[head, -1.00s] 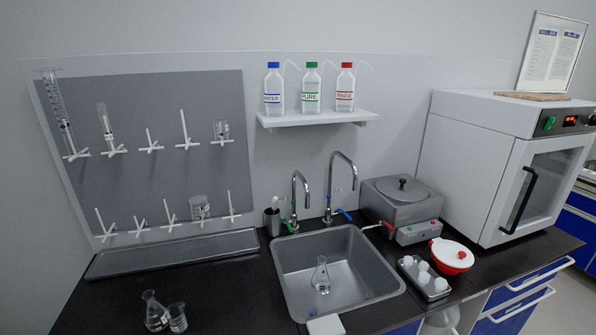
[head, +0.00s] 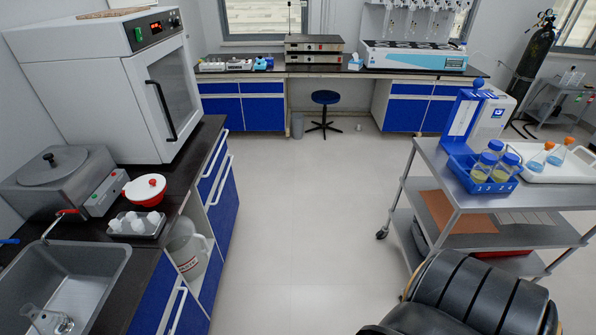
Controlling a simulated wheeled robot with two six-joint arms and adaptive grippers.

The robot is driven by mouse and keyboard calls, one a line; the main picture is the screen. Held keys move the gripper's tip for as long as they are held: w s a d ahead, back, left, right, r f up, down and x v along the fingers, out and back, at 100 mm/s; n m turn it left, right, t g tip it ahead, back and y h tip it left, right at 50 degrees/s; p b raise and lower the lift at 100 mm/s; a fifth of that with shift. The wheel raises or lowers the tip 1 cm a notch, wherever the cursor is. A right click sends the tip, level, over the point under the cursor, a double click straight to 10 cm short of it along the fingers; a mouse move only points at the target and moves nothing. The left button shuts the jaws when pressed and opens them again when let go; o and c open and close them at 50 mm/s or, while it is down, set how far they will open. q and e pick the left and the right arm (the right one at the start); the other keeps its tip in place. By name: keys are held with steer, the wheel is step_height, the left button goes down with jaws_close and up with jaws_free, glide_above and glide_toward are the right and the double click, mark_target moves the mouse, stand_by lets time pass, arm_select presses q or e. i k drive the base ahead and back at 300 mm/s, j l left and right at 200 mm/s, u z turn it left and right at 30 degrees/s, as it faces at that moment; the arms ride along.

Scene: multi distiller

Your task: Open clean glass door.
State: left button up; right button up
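A white oven-like cabinet (head: 85,85) stands on the dark counter at the left in the head view. Its front has a glass door (head: 173,90) with a white frame, which looks shut. A long black vertical handle (head: 162,112) is on the door's left side, as seen here. The door faces right, toward the open floor. The glass is dark and the inside is hard to make out. Neither of my grippers is in view.
A red bowl with a white lid (head: 145,188), a grey bath (head: 65,180) and a sink (head: 85,262) are on the counter. A steel cart (head: 440,165) with bottles stands right. A black padded object, perhaps a chair (head: 470,295), is at bottom right. The middle floor is clear.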

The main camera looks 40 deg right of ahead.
mark_target(222, 206)
steer(key=z, duration=0.65)
steer(key=u, duration=0.55)
steer(key=i+l+u, duration=0.25)
steer(key=l, duration=0.25)
steer(key=i+l+u, duration=0.25)
steer(key=l, duration=0.25)
steer(key=l+u, duration=0.25)
steer(key=l, duration=0.25)
steer(key=i+l+u, duration=0.1)
steer(key=l+u, duration=0.15)
steer(key=l, duration=0.3)
